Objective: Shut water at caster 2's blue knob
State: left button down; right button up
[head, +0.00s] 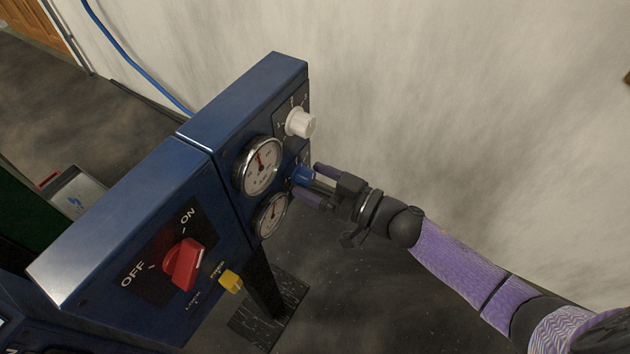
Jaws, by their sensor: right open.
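A blue knob (303,176) sits on the front of the dark blue caster panel (228,138), below a white knob (300,123) and beside two round gauges. My right gripper (312,182) is open, coming in from the right, with its purple fingers at the blue knob, one above it and one below. Whether the fingers touch the knob cannot be told. The knob's pointer mark is not clear. My left gripper is not in view.
The upper gauge (258,165) and lower gauge (271,215) are close to my right fingers. A pale wall (450,90) stands behind my right arm.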

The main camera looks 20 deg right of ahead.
jog(key=shift+c, duration=1.1)
grip_shut()
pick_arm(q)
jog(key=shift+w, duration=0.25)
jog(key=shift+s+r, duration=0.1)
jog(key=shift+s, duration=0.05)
